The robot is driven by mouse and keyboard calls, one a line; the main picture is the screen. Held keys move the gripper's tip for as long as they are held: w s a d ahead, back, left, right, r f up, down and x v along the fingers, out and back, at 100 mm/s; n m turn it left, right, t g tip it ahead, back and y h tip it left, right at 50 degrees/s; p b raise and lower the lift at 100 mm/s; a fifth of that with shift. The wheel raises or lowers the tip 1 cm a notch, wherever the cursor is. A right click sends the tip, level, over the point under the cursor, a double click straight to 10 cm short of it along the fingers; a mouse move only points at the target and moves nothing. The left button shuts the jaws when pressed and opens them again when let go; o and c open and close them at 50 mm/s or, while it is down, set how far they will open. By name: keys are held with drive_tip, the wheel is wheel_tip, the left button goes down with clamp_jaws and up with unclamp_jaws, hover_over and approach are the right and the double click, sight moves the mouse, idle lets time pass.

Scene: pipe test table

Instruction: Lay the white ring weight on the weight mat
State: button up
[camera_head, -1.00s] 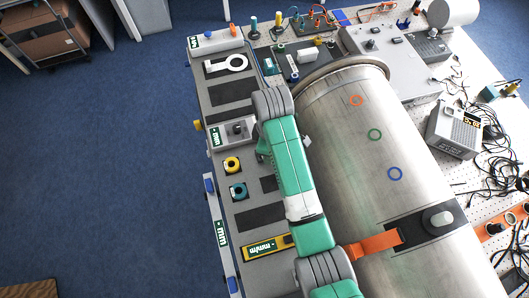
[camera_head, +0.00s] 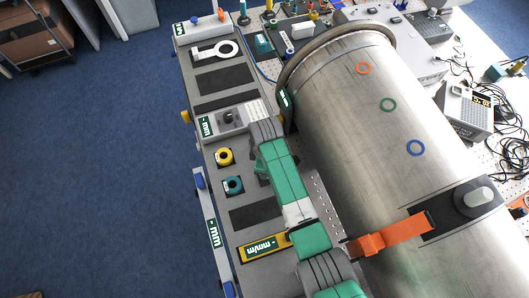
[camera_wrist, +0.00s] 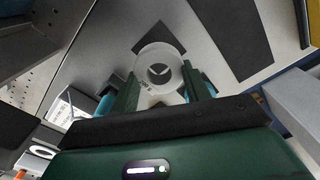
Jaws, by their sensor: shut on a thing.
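I cannot tell which is the weight mat. In the head view my arm hides the weight and most of my gripper.
A yellow ring piece (camera_head: 224,156) and a teal one (camera_head: 233,185) stand left of my arm. A big metal pipe (camera_head: 350,120) rises on the right with an orange strap (camera_head: 390,235). A yellow level (camera_head: 264,247) lies nearer. Dark mats (camera_head: 222,80) lie clear farther back.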

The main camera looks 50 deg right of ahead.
drive_tip(key=shift+f, duration=0.4)
wheel_tip(320, 180, down, 4)
drive_tip(key=b, duration=0.4)
drive_tip(key=shift+f+b, duration=0.25)
drive_tip(key=shift+b, duration=0.1)
drive_tip(key=shift+r, duration=0.25)
drive_tip(key=shift+f, duration=0.25)
drive_tip(key=o, duration=1.1)
wheel_tip(320, 180, up, 12)
drive_tip(key=p, duration=0.1)
drive_tip(key=shift+r+p, duration=0.25)
drive_tip(key=shift+p, duration=0.05)
drive_tip(key=shift+w, duration=0.15)
